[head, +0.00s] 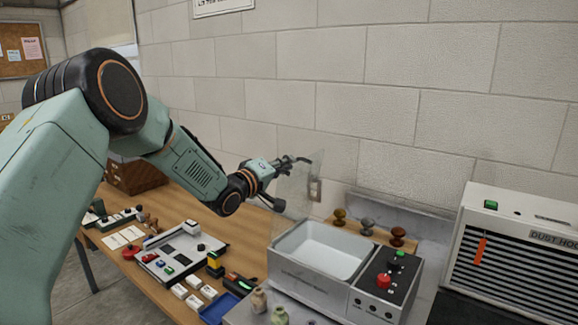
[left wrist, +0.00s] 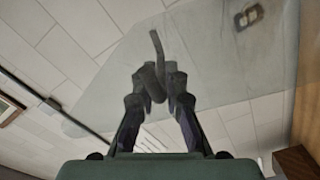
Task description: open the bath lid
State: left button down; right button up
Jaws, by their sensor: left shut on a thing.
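The bath (head: 318,250) is a grey box with a white basin, and a control panel with knobs is at its right. Its clear lid (head: 297,180) stands raised, steeply tilted, at the basin's left side, so the basin is uncovered. My left gripper (head: 290,161) is at the lid's upper edge, shut on the dark lid handle. In the left wrist view the fingers (left wrist: 158,85) close around the handle (left wrist: 157,45), with the see-through lid (left wrist: 205,50) behind it. My right gripper is not in view.
A dust hood (head: 515,250) stands at the right. Several knob-like stamps (head: 367,223) stand behind the bath. A block wall closes the back.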

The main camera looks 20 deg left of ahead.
pick_arm(q)
jog(key=c, duration=1.4)
grip_release()
jog(key=shift+w+a+f, duration=0.1)
jog(key=shift+s+a, duration=0.4)
jog(key=shift+s, duration=1.6)
jog(key=shift+s+a, duration=0.35)
jog(key=shift+s, duration=1.6)
jog(key=shift+s+a, duration=0.4)
jog(key=shift+s, duration=1.6)
